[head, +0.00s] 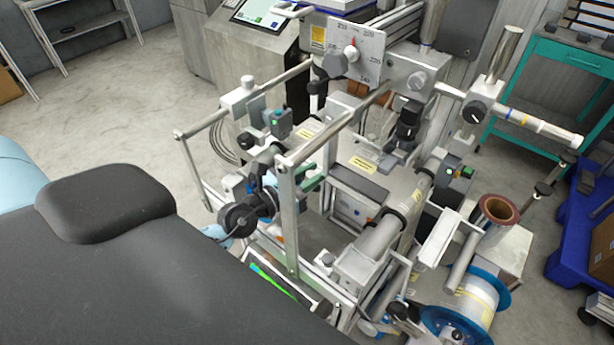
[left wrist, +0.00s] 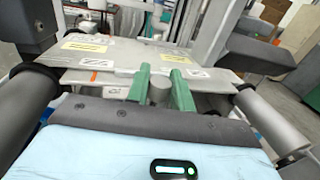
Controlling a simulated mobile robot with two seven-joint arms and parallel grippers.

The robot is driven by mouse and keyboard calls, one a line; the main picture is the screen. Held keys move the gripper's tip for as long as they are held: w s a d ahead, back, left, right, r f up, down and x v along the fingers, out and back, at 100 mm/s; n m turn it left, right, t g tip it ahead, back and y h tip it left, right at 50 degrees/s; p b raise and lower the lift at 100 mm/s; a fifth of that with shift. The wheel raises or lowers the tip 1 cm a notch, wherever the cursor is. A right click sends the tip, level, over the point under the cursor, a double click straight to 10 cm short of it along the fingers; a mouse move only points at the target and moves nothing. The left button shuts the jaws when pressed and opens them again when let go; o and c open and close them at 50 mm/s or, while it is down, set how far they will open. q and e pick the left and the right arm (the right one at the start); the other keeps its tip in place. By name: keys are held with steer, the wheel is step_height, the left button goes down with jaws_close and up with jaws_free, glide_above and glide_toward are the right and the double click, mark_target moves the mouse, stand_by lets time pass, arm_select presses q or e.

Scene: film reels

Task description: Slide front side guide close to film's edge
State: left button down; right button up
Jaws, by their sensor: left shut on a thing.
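My left gripper (head: 308,176) reaches in among the frame bars of the film machine, partly hidden behind an upright post. In the left wrist view its two green fingers (left wrist: 161,88) are closed around a short grey cylindrical knob (left wrist: 158,92), which I take to be the front side guide's. The knob stands at the near edge of a pale flat plate (left wrist: 115,60) with yellow labels and an orange mark. The film's edge cannot be made out clearly. The knob is hidden in the head view. My right gripper does not show.
A metal upright (head: 287,215) stands close by my left arm. A screen (head: 280,285) sits below. A blue-flanged reel (head: 465,310) is at the lower right.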

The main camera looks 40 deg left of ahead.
arm_select(q)
steer(key=c, duration=1.3)
jaws_free()
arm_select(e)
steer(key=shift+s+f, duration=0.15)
arm_select(q)
steer(key=shift+o, duration=0.2)
steer(key=shift+s, duration=0.1)
steer(key=b+v, duration=0.1)
steer(key=v, duration=0.6)
steer(key=shift+s+b, duration=0.35)
steer(key=shift+s, duration=0.05)
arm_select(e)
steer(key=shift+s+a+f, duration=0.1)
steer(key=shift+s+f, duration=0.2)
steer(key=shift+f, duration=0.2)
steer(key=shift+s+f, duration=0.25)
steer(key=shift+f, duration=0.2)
arm_select(q)
steer(key=shift+a, duration=0.1)
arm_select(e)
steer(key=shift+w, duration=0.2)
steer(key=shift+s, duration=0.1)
